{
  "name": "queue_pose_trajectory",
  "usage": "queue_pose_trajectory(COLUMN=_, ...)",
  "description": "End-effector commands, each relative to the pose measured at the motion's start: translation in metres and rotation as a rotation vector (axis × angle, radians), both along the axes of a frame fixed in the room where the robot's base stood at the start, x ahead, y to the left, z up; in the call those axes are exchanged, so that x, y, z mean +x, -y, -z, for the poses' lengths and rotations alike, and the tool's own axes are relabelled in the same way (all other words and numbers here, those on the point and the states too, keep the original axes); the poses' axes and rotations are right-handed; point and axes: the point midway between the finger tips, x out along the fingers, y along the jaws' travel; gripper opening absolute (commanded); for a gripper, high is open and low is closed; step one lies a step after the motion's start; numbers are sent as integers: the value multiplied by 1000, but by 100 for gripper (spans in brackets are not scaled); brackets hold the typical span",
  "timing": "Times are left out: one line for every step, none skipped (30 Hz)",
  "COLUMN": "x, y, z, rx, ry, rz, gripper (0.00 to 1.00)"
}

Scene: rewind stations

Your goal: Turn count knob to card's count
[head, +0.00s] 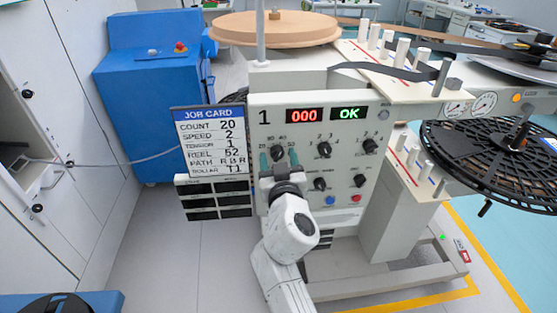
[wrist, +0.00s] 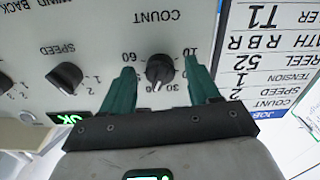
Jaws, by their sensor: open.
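The count knob (head: 277,153) is black and sits at the upper left of the station 1 panel. It also shows in the wrist view (wrist: 159,71), upside down, with its white mark at the 30 to 40 side of the dial; the exact setting is hard to tell. The job card (head: 208,142), left of the panel, reads count 20. My gripper (head: 279,158) is open, its two green fingers on either side of the knob. In the wrist view my gripper (wrist: 159,64) shows a gap on both sides of the knob, with no clear contact.
The speed knob (head: 323,150) is right of the count knob, with several other knobs around it. Blue (head: 330,200) and red (head: 355,198) buttons sit below. The display (head: 304,115) reads 000 and OK. A large black reel (head: 490,165) stands out at the right.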

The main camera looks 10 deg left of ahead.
Motion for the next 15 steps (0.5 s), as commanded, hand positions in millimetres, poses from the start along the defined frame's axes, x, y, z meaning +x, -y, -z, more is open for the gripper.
queue_pose_trajectory(x=0, y=0, z=0, rx=0, ry=0, rz=0, gripper=59)
queue_pose_trajectory(x=0, y=0, z=0, rx=0, ry=0, rz=0, gripper=56)
queue_pose_trajectory(x=0, y=0, z=0, rx=0, ry=0, rz=0, gripper=52)
queue_pose_trajectory(x=0, y=0, z=0, rx=0, ry=0, rz=0, gripper=49)
queue_pose_trajectory(x=0, y=0, z=0, rx=0, ry=0, rz=0, gripper=46)
queue_pose_trajectory(x=0, y=0, z=0, rx=0, ry=0, rz=0, gripper=43)
queue_pose_trajectory(x=0, y=0, z=0, rx=0, ry=0, rz=0, gripper=40)
queue_pose_trajectory(x=0, y=0, z=0, rx=0, ry=0, rz=0, gripper=37)
queue_pose_trajectory(x=0, y=0, z=0, rx=0, ry=0, rz=0, gripper=33)
queue_pose_trajectory(x=0, y=0, z=0, rx=0, ry=0, rz=0, gripper=30)
queue_pose_trajectory(x=0, y=0, z=0, rx=0, ry=0, rz=0, gripper=27)
queue_pose_trajectory(x=0, y=0, z=0, rx=0, ry=0, rz=0, gripper=24)
queue_pose_trajectory(x=0, y=0, z=0, rx=0, ry=0, rz=0, gripper=21)
queue_pose_trajectory(x=0, y=0, z=0, rx=0, ry=0, rz=0, gripper=18)
queue_pose_trajectory(x=0, y=0, z=0, rx=0, ry=0, rz=0, gripper=14)
